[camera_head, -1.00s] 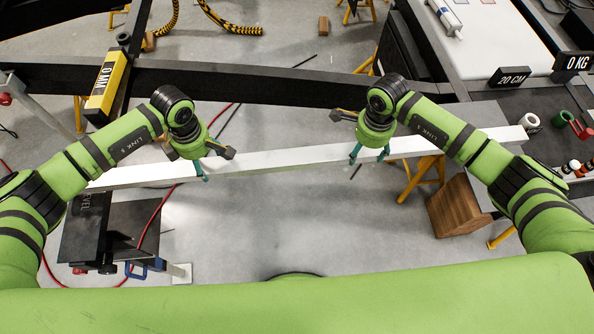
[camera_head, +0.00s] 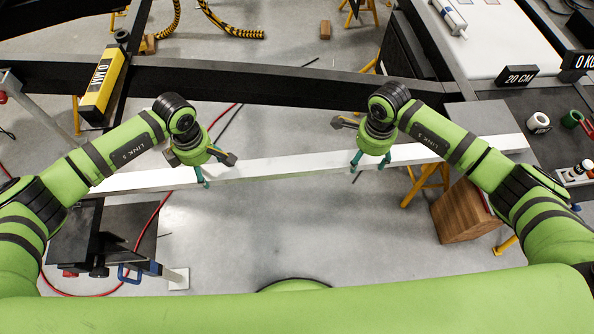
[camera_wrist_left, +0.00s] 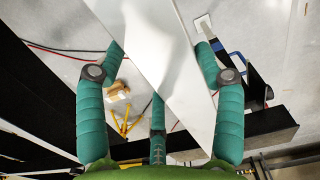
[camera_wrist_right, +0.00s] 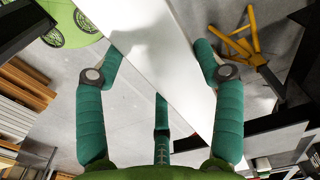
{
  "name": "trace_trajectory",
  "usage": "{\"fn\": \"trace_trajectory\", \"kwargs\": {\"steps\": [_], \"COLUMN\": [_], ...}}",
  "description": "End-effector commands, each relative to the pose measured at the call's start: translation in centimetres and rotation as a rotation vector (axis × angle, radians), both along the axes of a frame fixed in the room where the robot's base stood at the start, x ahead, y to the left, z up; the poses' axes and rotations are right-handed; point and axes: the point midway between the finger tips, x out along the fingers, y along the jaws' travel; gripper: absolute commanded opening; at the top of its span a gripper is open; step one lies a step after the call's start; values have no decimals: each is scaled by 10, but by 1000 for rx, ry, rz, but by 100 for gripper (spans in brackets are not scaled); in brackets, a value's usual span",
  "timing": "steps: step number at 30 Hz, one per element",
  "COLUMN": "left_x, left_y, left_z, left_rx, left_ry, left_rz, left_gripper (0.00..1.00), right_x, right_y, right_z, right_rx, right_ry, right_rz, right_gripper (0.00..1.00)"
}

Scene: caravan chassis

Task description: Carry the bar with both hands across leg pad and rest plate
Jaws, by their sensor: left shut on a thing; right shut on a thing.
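The long white bar (camera_head: 290,163) spans the head view, its right end slightly higher in the picture. My left gripper (camera_head: 204,180) is shut on it left of the middle; its fingers lie either side of the bar (camera_wrist_left: 160,70) in the left wrist view. My right gripper (camera_head: 369,163) is shut on it right of the middle, also with fingers either side (camera_wrist_right: 150,60). The bar's right end overlaps a grey plate (camera_head: 480,112), probably the rest plate. Its left end appears above a black platform (camera_head: 95,235), perhaps the leg pad. I cannot tell whether either end touches.
A black chassis beam (camera_head: 250,83) runs behind the bar. A yellow 0 MM gauge (camera_head: 103,85) stands at left. A wooden block (camera_head: 465,210) and yellow trestle (camera_head: 425,182) are below the right end. White and green rolls (camera_head: 538,122) sit at right. Grey floor shows below the bar.

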Motion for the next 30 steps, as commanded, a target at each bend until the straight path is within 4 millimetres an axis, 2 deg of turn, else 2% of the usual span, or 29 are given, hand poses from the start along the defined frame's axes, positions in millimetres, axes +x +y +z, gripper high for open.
{"fn": "trace_trajectory", "kwargs": {"steps": [3,4,5,15,19,23,30], "left_x": [0,0,0,0,1,1,1], "left_y": [2,2,2,1,1,0,1], "left_z": [-11,-7,-7,-6,1,22,73], "left_rx": [3,4,4,1,0,0,1], "left_ry": [-1,0,0,0,-2,-5,-4], "left_rz": [1,1,1,0,0,-1,0], "left_gripper": [10,81,92,92,92,92,92], "right_x": [1,1,0,0,0,0,0], "right_y": [-1,-1,-1,0,0,0,0], "right_z": [-10,-7,-6,-6,-6,-6,-6], "right_rx": [-2,-2,-2,-1,-1,0,0], "right_ry": [-2,-1,-1,0,0,0,0], "right_rz": [-2,-2,-2,0,0,0,0], "right_gripper": [10,81,92,92,92,92,92]}}
